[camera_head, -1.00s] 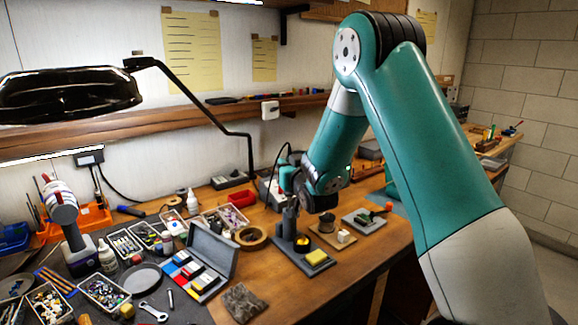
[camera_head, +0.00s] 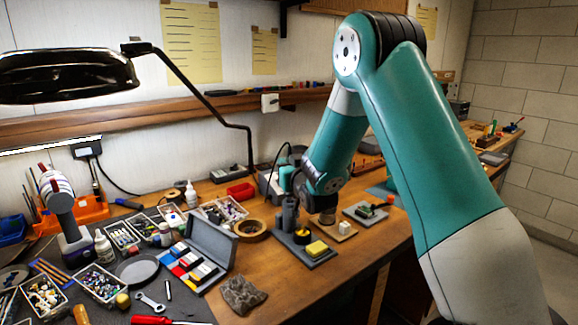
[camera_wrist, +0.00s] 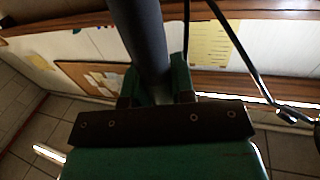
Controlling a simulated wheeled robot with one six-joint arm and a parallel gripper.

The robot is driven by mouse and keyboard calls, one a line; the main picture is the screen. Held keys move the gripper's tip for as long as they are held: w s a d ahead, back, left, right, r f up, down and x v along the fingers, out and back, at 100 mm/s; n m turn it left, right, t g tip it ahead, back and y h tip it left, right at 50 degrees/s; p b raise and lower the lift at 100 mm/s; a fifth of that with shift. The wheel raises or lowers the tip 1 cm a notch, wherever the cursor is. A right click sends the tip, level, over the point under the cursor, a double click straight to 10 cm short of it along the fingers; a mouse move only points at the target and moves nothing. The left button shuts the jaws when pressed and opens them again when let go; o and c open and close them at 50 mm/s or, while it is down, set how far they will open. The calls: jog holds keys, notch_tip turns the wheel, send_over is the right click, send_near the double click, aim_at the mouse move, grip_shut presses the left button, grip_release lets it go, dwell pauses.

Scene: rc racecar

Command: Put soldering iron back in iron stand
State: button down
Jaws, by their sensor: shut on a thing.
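My gripper (camera_wrist: 156,88) is shut on the soldering iron (camera_wrist: 144,36). In the wrist view the iron is a thick dark grey handle, slightly tilted, held between the two green fingers. A thin black cord hangs beside it. The iron stand (camera_head: 325,257) has a dark base with a yellow sponge (camera_head: 317,248), a round pot of brass-coloured wool and a grey upright part (camera_head: 290,216) at its back left. In the head view my wrist is close above and behind the stand. It hides most of the fingers, so I cannot tell whether the iron touches the stand.
A tape roll (camera_head: 250,230) and an open grey case (camera_head: 212,243) lie left of the stand. A small board with a white block (camera_head: 344,227) and a grey plate with a green part (camera_head: 366,211) lie right. Bare wood shows in front. A lamp arm rises behind.

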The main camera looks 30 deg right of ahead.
jog(key=shift+f+b, duration=0.85)
jog(key=shift+f, duration=0.1)
jog(key=shift+c, duration=2.4)
grip_release()
jog(key=shift+s, duration=0.15)
jog(key=s+a+r+b, duration=0.1)
jog(key=s+r+b, duration=0.1)
jog(key=s, duration=0.4)
jog(key=shift+s+a, duration=0.3)
jog(key=shift+a, duration=0.1)
